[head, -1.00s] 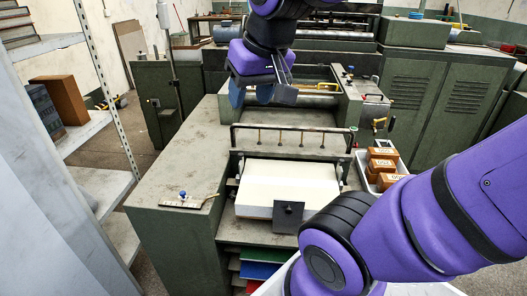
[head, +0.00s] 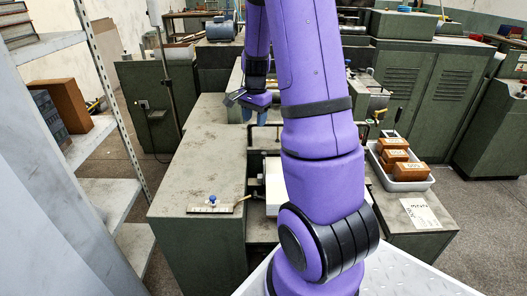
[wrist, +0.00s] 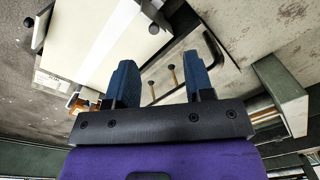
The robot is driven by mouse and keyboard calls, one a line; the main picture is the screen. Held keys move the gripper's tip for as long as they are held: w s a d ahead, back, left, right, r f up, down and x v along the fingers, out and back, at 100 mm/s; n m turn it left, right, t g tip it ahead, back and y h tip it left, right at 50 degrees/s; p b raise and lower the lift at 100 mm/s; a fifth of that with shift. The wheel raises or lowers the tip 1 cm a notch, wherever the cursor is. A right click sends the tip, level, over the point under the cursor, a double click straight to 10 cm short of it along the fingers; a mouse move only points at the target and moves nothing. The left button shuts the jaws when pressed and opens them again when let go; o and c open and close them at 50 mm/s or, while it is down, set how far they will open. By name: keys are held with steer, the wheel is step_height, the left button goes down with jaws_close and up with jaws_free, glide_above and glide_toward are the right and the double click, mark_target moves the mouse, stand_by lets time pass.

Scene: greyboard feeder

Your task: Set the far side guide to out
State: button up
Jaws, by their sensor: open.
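My gripper (head: 255,116) is open and empty above the feeder, its two blue fingers pointing down; the wrist view shows them apart (wrist: 160,85). The white board stack (head: 274,188) is partly hidden behind my arm. It also shows in the wrist view (wrist: 105,40), beside a dark rail with brass pins (wrist: 212,48). A blue knob on a marked scale strip (head: 211,201) sits on the green side top at the left. Small blue knobs (head: 348,63) show farther back at the right. I cannot tell which part is the far side guide.
A white tray (head: 418,184) of orange-brown blocks (head: 409,171) stands to the right of the feeder. Metal shelving (head: 105,190) stands at the left. The green side top (head: 200,150) is mostly clear. Green cabinets (head: 415,85) stand at the back right.

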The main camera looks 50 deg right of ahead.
steer(key=m, duration=0.2)
glide_toward(264, 153)
steer(key=shift+g, duration=0.3)
steer(key=f, duration=0.9)
steer(key=shift+w, duration=0.25)
